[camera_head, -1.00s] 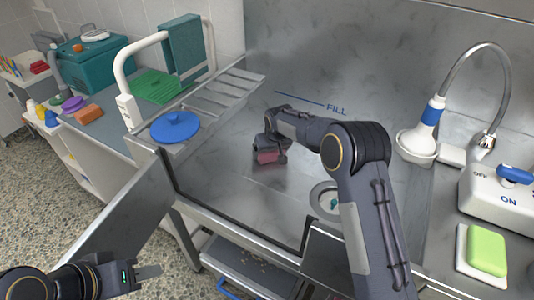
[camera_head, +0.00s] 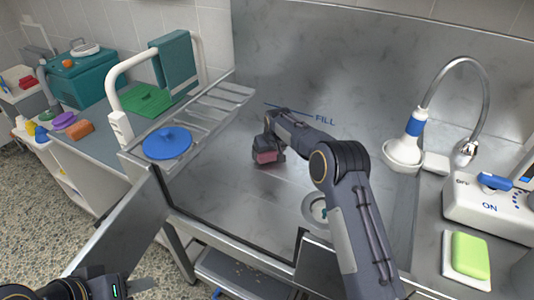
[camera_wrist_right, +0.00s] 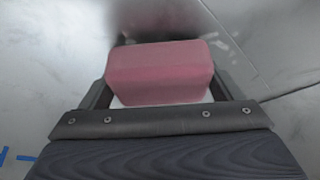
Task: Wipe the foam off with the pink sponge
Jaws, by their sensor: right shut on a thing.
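The pink sponge (camera_head: 266,156) is at the far left part of the steel tub, low by the tub floor. My right gripper (camera_head: 268,148) is shut on it. In the right wrist view the pink sponge (camera_wrist_right: 160,72) sits between the two fingers, with a pale strip along its near edge. I cannot tell whether the sponge touches the steel. No foam can be made out clearly on the metal. My left gripper (camera_head: 135,287) is at the lower left, outside the tub, with its fingers partly in view and nothing seen in it.
A drain (camera_head: 316,210) lies in the tub floor near my right arm. A shower head (camera_head: 404,152) on a hose stands at the right, by a control box (camera_head: 490,207) and a green sponge (camera_head: 470,254). A rack with a blue lid (camera_head: 168,143) borders the tub's left side.

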